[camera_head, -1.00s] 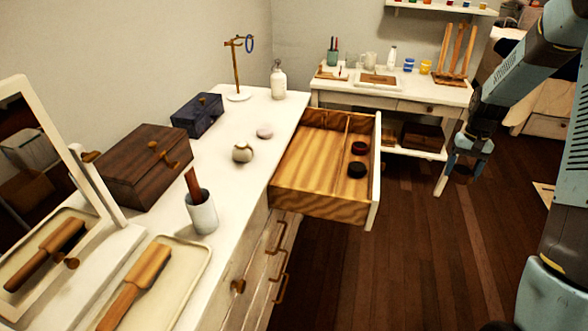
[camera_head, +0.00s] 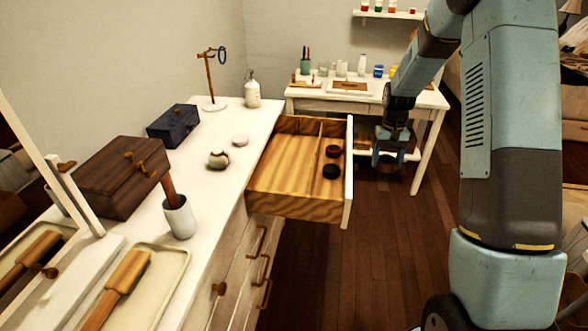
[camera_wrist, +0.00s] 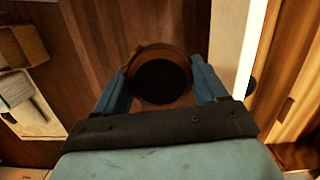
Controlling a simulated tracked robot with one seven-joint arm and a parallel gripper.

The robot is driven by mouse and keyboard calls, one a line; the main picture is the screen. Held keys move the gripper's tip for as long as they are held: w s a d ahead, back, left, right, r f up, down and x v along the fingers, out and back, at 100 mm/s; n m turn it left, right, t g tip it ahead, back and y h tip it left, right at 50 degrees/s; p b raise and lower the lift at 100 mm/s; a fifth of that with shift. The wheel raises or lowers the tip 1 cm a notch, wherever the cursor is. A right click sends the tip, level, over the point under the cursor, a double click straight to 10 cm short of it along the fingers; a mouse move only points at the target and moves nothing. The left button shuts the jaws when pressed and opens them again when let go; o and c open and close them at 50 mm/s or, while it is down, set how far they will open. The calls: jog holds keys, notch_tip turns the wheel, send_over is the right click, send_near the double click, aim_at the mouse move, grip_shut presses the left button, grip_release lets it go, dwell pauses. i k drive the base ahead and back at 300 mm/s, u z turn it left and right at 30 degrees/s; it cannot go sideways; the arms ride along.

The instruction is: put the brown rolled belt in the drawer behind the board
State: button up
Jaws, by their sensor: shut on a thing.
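The brown rolled belt (camera_wrist: 178,56) is a round brown coil with a dark centre, held between the two blue fingers of my gripper (camera_wrist: 160,82) in the wrist view. The wooden drawer (camera_head: 275,180) is pulled out from the white dresser. A thin board (camera_head: 319,143) splits it into a wide left part and a narrow right part. A dark red roll (camera_head: 332,151) and a black roll (camera_head: 331,171) lie in the narrow part.
The dresser top (camera_head: 215,185) carries a brown box (camera_head: 115,180), a blue box (camera_head: 173,125), a cup (camera_head: 180,218), a round pot (camera_head: 218,160) and a bottle (camera_head: 252,90). A white table (camera_head: 425,98) stands behind the drawer. The drawer's wide part is empty.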

aim_at(295, 183)
jog(key=u, duration=0.05)
jog(key=i, duration=1)
jog(key=z, duration=0.05)
